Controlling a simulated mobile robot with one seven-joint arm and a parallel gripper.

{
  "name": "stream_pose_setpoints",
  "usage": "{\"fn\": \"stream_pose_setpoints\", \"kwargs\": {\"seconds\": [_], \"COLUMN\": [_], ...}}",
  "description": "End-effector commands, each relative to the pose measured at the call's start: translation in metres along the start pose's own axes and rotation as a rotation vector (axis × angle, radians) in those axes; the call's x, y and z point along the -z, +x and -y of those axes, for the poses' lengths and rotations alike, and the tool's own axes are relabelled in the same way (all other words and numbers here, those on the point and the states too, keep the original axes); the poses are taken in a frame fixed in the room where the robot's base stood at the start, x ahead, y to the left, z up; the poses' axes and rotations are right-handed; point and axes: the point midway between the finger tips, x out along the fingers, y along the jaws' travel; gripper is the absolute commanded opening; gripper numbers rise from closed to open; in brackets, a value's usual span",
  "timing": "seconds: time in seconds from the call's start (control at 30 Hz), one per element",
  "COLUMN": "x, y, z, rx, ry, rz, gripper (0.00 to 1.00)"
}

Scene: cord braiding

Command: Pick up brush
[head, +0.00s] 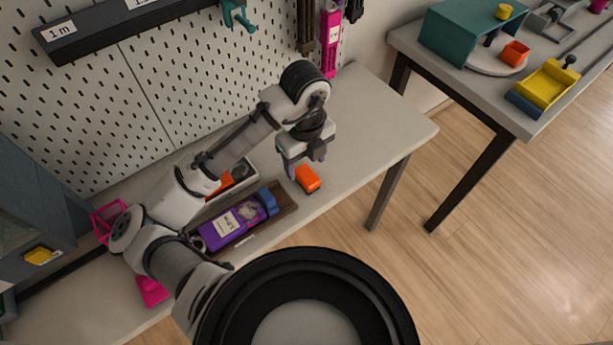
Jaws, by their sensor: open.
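My gripper (306,164) is open and points down over the worktable, near its front edge. A small orange block-like object (308,178) with a dark side lies on the tabletop just below and in front of the fingers. It may be the brush, but no bristles can be made out. The gripper's fingers are close to it, and I cannot tell whether they touch it. Nothing shows held between the fingers.
A brown wooden tray (284,201) with a purple box (235,223) and a blue piece (267,201) lies left of the orange object. Behind it is a bin with orange contents. A pegboard (150,110) rises behind. The worktable's right end (385,125) is clear.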

Motion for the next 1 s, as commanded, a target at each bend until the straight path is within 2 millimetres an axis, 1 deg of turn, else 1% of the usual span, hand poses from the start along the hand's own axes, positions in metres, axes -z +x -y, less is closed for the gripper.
{"fn": "stream_pose_setpoints", "kwargs": {"seconds": [0.03, 0.27, 0.5, 0.6, 0.87, 1.0], "x": [0.001, 0.0, -0.002, -0.002, -0.002, -0.002], "y": [0.005, 0.018, 0.049, 0.058, 0.061, 0.061], "z": [0.0, 0.002, 0.005, 0.005, 0.005, 0.005], "rx": [0.001, 0.002, 0.002, 0.002, 0.002, 0.002], "ry": [0.0, -0.001, -0.003, -0.001, 0.0, 0.0], "rz": [-0.003, -0.003, -0.003, -0.001, 0.001, 0.001], "gripper": [0.62, 0.62, 0.62, 0.62, 0.62, 0.45]}}
